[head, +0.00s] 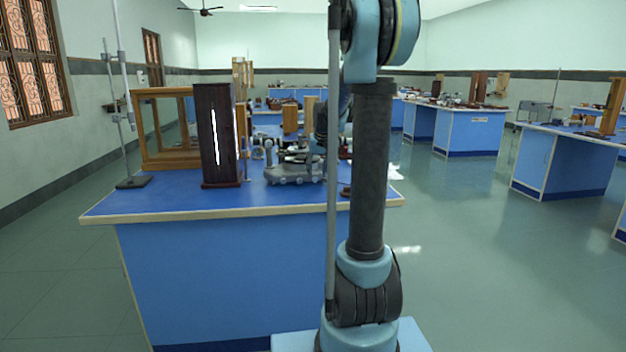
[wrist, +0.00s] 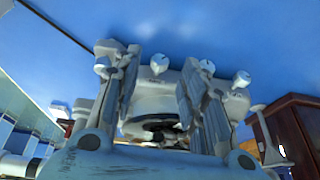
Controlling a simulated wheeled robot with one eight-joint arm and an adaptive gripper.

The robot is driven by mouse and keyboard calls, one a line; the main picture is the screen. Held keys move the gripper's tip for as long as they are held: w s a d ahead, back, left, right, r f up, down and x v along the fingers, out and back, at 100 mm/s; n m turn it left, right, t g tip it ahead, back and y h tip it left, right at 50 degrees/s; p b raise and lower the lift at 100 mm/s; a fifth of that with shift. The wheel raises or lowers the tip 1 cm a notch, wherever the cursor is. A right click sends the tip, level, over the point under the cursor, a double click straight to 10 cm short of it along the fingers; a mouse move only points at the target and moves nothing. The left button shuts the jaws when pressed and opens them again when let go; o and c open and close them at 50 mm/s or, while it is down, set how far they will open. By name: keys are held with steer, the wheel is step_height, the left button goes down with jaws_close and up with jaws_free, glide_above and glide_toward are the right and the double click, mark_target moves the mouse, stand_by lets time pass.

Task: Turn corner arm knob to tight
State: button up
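A grey spectrometer (head: 292,172) with a rounded base stands on the blue bench, partly behind my arm. In the wrist view its pale body (wrist: 172,78) lies just beyond my gripper (wrist: 160,88). Several small pale knobs show around it, among them a middle knob (wrist: 160,63), a right knob (wrist: 241,79) and a left knob (wrist: 101,67). I cannot tell which one is the corner arm knob. The two fingers are well apart, with nothing seen clamped between them. Contact with the spectrometer cannot be told. In the head view my arm hides the gripper's fingers.
A dark lamp housing (head: 217,135) with a glowing slit stands left of the spectrometer; it also shows in the wrist view (wrist: 297,125). A wooden glass case (head: 165,158) and a stand (head: 132,182) are farther left. The front strip of the bench top (head: 250,203) is clear.

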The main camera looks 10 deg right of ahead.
mark_target(315, 179)
steer(key=shift+x, duration=2)
